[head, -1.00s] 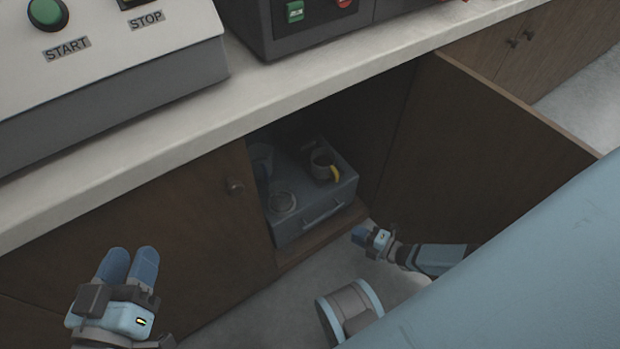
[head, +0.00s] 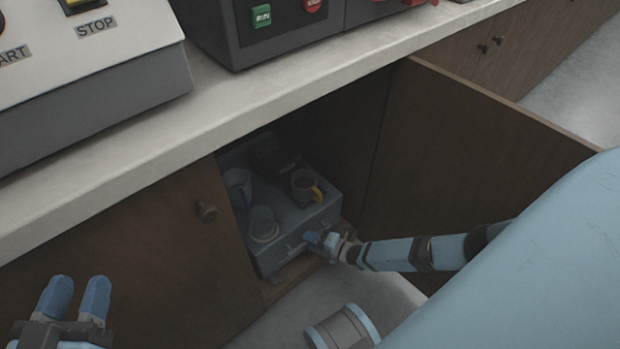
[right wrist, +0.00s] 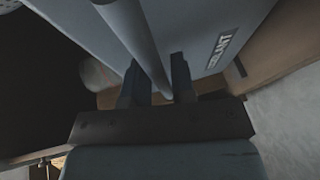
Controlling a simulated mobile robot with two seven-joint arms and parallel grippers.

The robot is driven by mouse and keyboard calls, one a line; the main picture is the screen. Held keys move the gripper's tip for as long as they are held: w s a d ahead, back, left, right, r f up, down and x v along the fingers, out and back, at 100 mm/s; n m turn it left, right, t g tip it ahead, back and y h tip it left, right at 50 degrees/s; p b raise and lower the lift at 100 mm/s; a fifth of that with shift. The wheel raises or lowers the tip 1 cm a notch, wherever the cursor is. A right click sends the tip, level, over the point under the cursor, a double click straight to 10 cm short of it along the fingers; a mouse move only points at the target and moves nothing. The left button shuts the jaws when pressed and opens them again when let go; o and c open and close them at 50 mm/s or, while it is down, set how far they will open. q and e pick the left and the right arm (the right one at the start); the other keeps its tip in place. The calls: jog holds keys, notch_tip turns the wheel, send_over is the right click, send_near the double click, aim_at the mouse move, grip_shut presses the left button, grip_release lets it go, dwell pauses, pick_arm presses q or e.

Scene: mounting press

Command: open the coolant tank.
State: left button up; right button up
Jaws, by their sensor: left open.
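The coolant tank (head: 270,262) is a grey box low inside the open cabinet. In the right wrist view its face (right wrist: 200,25) carries a partly hidden label ending in "LANT". A bar handle (head: 291,248) runs along its front. My right gripper (head: 314,240) is at the right part of this handle. In the right wrist view the handle (right wrist: 138,35) passes between the two fingers of my right gripper (right wrist: 157,68); I cannot tell whether they clamp it. My left gripper (head: 76,283) is open and empty at the lower left, away from the tank.
On the tank stand a clear glass (head: 263,224), a mug with a yellow handle (head: 303,186) and another vessel (head: 238,185). The cabinet door (head: 455,150) stands open at right; the left door (head: 150,265) is shut. The worktop (head: 215,110) overhangs the opening.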

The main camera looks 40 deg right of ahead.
jog(key=shift+w+a, duration=0.1)
jog(key=shift+c, duration=0.5)
grip_shut()
